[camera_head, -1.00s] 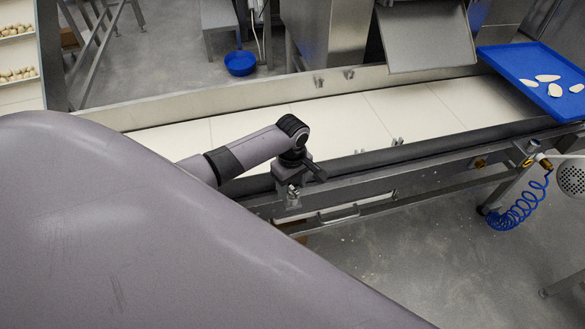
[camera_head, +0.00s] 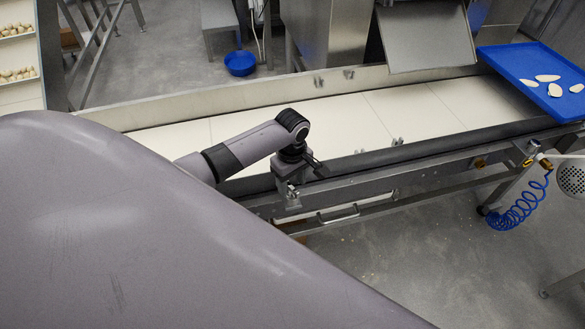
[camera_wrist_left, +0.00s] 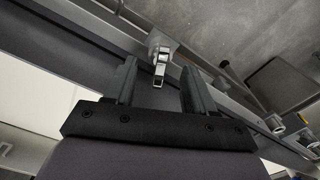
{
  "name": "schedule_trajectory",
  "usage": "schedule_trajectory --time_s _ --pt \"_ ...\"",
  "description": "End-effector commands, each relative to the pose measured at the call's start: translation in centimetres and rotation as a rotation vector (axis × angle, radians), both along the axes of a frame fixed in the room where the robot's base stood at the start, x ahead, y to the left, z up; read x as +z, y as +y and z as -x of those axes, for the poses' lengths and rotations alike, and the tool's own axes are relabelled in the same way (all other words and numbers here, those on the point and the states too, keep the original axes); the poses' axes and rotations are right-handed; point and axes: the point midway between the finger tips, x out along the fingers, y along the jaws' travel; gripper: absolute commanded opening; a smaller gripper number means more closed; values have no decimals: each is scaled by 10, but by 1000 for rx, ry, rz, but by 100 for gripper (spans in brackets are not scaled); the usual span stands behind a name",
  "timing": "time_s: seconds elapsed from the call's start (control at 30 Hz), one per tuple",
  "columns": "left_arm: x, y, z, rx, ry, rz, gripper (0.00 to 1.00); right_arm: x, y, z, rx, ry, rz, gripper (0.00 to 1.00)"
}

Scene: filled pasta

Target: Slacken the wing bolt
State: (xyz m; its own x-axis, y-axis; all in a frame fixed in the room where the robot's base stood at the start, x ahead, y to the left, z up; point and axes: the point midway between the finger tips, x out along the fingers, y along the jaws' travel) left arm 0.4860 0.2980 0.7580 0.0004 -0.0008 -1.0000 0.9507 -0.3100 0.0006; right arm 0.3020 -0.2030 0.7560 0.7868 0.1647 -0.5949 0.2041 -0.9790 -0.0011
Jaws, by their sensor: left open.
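The wing bolt (camera_wrist_left: 159,68) is a small bright metal piece on the side rail of the conveyor. In the left wrist view it shows between and just beyond the two fingertips of my left gripper (camera_wrist_left: 157,68). The fingers are open, with a gap on either side of the bolt. In the head view my left gripper (camera_head: 290,187) is at the near rail, pointing down. There the bolt is mostly hidden or too small to make out. My right gripper is not in view.
The conveyor's pale belt (camera_head: 350,122) runs behind the near rail (camera_head: 395,183). A blue tray (camera_head: 505,65) with several pale pieces lies at its right end. A blue coiled hose (camera_head: 520,210) hangs at the right. A blue bowl (camera_head: 240,63) stands on the floor behind.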

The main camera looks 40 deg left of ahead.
Motion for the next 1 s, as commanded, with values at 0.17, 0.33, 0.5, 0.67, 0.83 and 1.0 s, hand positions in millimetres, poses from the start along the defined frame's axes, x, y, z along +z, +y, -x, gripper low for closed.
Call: schedule_trajectory --time_s 0.17,0.33,0.5,0.67,0.83,1.0 --pt "15 0 0 -1 -1 0 54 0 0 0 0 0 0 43" --pt "29 0 0 -1 -1 0 54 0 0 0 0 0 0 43" --pt "42 0 0 -1 -2 0 54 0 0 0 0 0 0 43" --pt "53 0 0 0 -1 -1 54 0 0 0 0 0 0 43" --pt "56 0 0 0 1 -1 54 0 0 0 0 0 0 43" --pt "55 0 0 -1 1 -1 54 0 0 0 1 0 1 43"
